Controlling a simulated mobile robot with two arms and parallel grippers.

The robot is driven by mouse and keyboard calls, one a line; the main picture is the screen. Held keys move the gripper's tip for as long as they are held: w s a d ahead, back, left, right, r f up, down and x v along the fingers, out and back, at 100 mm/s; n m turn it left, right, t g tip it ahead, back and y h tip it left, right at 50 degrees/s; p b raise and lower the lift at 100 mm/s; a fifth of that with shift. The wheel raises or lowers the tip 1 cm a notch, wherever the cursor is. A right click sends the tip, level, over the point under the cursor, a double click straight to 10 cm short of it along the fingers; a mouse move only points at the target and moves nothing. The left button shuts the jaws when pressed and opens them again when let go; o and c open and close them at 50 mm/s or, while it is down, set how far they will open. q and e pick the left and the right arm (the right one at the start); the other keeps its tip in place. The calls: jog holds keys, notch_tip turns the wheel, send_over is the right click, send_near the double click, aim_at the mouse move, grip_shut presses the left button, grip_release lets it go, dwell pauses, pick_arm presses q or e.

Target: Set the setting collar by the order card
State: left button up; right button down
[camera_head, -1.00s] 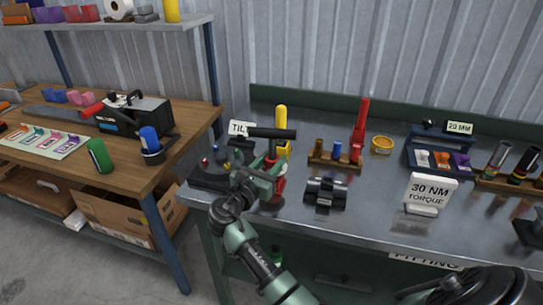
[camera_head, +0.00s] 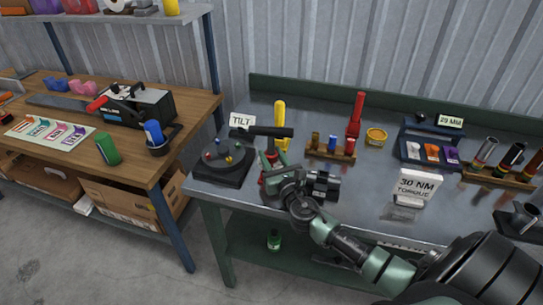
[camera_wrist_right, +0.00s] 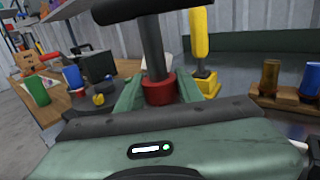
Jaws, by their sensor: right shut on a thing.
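My right gripper (camera_head: 272,168) is shut on the red collar (camera_wrist_right: 159,89) at the foot of a black T-handled tool (camera_head: 268,132). In the right wrist view the collar sits between the green fingers, and the dark shaft (camera_wrist_right: 152,48) rises from it, roughly upright. The tool stands near the left part of the metal bench; its lower end is hidden by my gripper. The order card (camera_head: 418,186) reads "30 NM TORQUE" and stands right of the gripper. Any scale on the collar is not readable. My left gripper is out of view.
A yellow-handled tool (camera_head: 280,117) stands just behind the T-handle. A black round tilt plate (camera_head: 222,176) lies to its left. The bench's front middle is fairly clear.

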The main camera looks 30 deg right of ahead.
aim_at(275, 161)
jog(key=shift+d+f+n+y+b, duration=0.15)
jog(key=shift+n+y+b, duration=0.3)
jog(key=shift+n+y, duration=0.5)
jog(key=shift+y, duration=0.45)
jog(key=c, duration=1.1)
grip_release()
jog(key=shift+c, duration=0.2)
jog(key=shift+o, duration=1.2)
jog(key=shift+w, duration=0.2)
jog(key=s, duration=0.4)
jog(key=s+b, duration=0.1)
jog(key=s, duration=0.1)
jog(key=shift+s+a+f, duration=0.1)
jog(key=shift+s+a, duration=0.2)
jog(key=shift+a, duration=0.05)
jog(key=shift+s, duration=0.65)
jog(key=shift+a, duration=0.1)
